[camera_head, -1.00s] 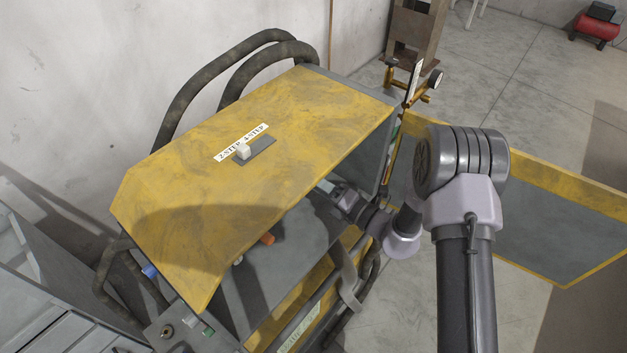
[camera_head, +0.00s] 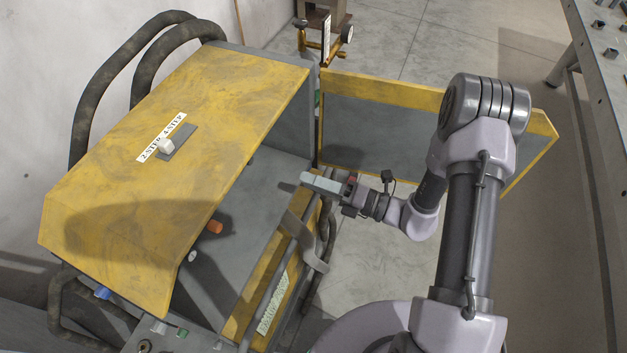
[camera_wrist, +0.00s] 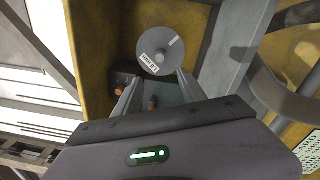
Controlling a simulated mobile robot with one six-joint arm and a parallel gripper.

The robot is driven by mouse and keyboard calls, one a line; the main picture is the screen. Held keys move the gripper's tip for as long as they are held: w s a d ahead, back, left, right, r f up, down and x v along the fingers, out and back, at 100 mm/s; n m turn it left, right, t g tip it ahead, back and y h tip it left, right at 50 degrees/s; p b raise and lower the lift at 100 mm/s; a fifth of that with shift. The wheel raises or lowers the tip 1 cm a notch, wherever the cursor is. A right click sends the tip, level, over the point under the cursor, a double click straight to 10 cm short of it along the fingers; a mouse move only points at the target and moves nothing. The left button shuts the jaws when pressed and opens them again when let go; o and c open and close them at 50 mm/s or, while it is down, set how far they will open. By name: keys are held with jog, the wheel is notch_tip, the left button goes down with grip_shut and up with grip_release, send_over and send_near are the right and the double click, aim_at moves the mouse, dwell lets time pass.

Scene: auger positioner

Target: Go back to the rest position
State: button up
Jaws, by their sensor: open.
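My gripper (camera_head: 308,181) is outside the open front of the yellow and grey machine housing (camera_head: 185,90), pointing left toward it. Its pale fingers also show in the wrist view (camera_wrist: 158,92). They are apart with nothing held between them. In the wrist view the fingers point at the inside of the housing. A grey disc (camera_wrist: 160,50) with a white label sits there, beyond the fingertips. An orange knob (camera_head: 214,226) sticks out inside the housing in the head view.
The open yellow-edged door (camera_head: 400,130) stands behind my arm. A strap (camera_head: 305,240) hangs over the housing's front edge. Thick dark hoses (camera_head: 105,90) curve at the back left. A grey table (camera_head: 600,60) stands at the far right. Bare floor lies between door and table.

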dwell(0.3)
jog(key=s+a+r+n+g+h+b, duration=0.1)
jog(key=s+r+n+g+h+b, duration=0.35)
jog(key=n, duration=0.45)
jog(key=s+a+r+n+g+h+b, duration=0.1)
jog(key=s+r+n+g+b, duration=0.15)
jog(key=s+n+g, duration=0.45)
jog(key=s+d+r+n+t+h+b, duration=0.1)
jog(key=s+d+n+t+h+b, duration=0.5)
jog(key=d+n+t+h, duration=0.3)
jog(key=d+n+t, duration=0.1)
jog(key=d+n, duration=0.2)
jog(key=n, duration=0.3)
jog(key=shift+s+n+b, duration=0.3)
jog(key=shift+b, duration=0.05)
jog(key=shift+t+h, duration=0.25)
